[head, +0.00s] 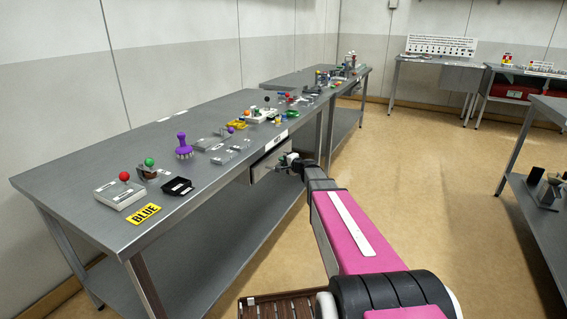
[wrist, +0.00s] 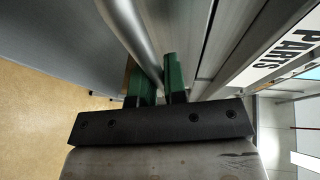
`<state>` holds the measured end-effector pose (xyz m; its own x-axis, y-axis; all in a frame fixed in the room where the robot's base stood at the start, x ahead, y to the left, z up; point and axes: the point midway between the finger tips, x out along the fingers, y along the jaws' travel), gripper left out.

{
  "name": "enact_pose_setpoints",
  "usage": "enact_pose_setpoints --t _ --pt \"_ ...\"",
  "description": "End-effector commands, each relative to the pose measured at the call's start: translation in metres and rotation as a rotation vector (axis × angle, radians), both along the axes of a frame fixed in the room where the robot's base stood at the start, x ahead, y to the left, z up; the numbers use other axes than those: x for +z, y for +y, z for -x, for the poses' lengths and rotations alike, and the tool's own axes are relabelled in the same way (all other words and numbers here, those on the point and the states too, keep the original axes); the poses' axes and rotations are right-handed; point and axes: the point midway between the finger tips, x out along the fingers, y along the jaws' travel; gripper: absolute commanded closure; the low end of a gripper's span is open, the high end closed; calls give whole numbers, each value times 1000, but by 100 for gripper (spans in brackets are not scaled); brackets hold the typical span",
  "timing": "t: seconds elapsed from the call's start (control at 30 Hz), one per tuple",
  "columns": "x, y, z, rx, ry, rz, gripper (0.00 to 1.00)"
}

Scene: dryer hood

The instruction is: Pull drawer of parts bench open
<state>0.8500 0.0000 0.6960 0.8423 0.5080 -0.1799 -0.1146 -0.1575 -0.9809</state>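The parts bench (head: 150,139) is a long grey metal bench at the left in the head view. Its drawer (head: 268,160) hangs under the front edge, below a white label. The drawer looks closed or nearly so; I cannot tell exactly. My gripper (head: 289,160) is at the drawer front. In the wrist view, the round metal drawer handle (wrist: 134,28) runs between the green fingers of my gripper (wrist: 160,80). The fingers stand close on both sides of the bar and appear shut on it. The drawer front (wrist: 190,32) lies just beside the handle.
A PARTS label (wrist: 290,52) is on the bench edge. Another bench (head: 546,110) stands at the right. The floor (head: 430,180) between is clear.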

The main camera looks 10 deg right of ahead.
Motion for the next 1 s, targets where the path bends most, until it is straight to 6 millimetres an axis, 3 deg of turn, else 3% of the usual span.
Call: enact_pose_setpoints --t 0.27,0.47,1.0 --pt "0 -2 2 0 0 0 100" --pt "0 -20 15 -1 0 0 100" --pt "0 -125 92 -3 1 1 100"
